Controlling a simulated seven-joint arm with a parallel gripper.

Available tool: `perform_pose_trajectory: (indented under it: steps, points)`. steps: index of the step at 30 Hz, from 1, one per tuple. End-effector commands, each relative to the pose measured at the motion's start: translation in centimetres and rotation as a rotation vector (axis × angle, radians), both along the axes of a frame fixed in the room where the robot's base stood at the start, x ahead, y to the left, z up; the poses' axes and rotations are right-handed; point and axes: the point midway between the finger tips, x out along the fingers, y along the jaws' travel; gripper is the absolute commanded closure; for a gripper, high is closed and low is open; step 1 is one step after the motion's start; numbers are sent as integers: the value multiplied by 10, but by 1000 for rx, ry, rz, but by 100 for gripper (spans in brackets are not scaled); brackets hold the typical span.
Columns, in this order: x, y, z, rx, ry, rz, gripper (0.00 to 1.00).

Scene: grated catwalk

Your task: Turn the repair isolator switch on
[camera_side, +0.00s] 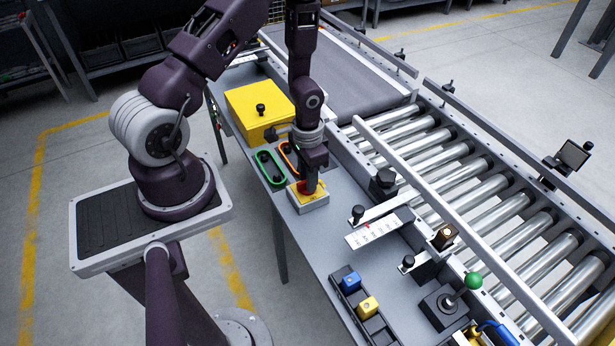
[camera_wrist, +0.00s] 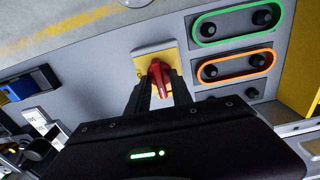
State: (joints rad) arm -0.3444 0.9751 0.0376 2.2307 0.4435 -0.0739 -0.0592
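The isolator switch has a red rotary handle (camera_wrist: 158,76) on a yellow plate (camera_wrist: 141,58). In the side view its yellow-topped grey box (camera_side: 309,200) sits on the bench's near edge, with a little red showing under my gripper (camera_side: 312,188). My gripper points straight down over the switch. In the wrist view my gripper's fingers (camera_wrist: 162,92) are apart, one on each side of the red handle. I see no clear grip on the handle; contact is hard to tell. The fingers hide part of the handle and plate. Any on/off markings cannot be read.
Green-rimmed (camera_side: 269,168) and orange-rimmed (camera_side: 287,158) knob panels lie close beside the switch. A yellow box with a black knob (camera_side: 260,108) stands behind them. A roller conveyor (camera_side: 480,190) runs along the right. A tray with blue and yellow blocks (camera_side: 347,302) and a green-knobbed lever (camera_side: 473,281) are nearer the camera.

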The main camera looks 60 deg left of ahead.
Motion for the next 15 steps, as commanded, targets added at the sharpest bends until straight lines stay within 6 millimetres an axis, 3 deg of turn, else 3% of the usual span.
perform_pose_trajectory:
  steps: [10,15]
  points:
    - [0,0,3,0,1,3,67]
    - [1,1,36,1,-3,5,67]
